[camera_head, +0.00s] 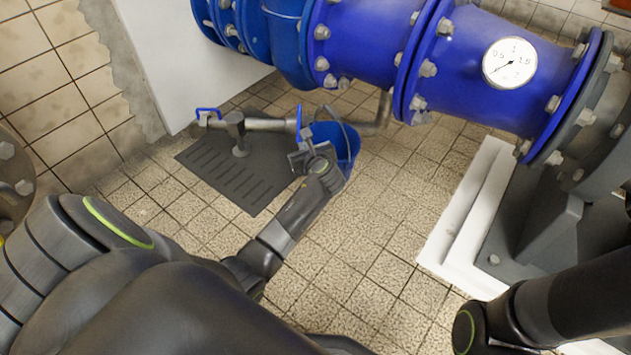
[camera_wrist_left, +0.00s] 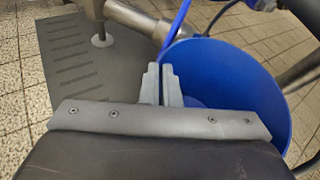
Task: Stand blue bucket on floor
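The blue bucket (camera_head: 347,143) is under the big blue pipe in the head view, partly hidden behind my left gripper (camera_head: 308,157). In the left wrist view, the bucket (camera_wrist_left: 240,80) fills the right half, and I look into its open top. The fingers of my left gripper (camera_wrist_left: 161,84) are close together at the bucket's left rim and look shut on its wall. Whether its base touches the floor (camera_head: 350,250) is hidden. My right arm enters at the lower right of the head view; its gripper is out of the picture.
A dark grey slotted plate (camera_head: 235,168) lies on the floor left of the bucket. A metal pipe with a blue lever (camera_head: 207,112) runs low above it. The flanged blue pipe (camera_head: 370,35) passes overhead. A white plinth (camera_head: 470,210) stands right. Tiled floor before the bucket is clear.

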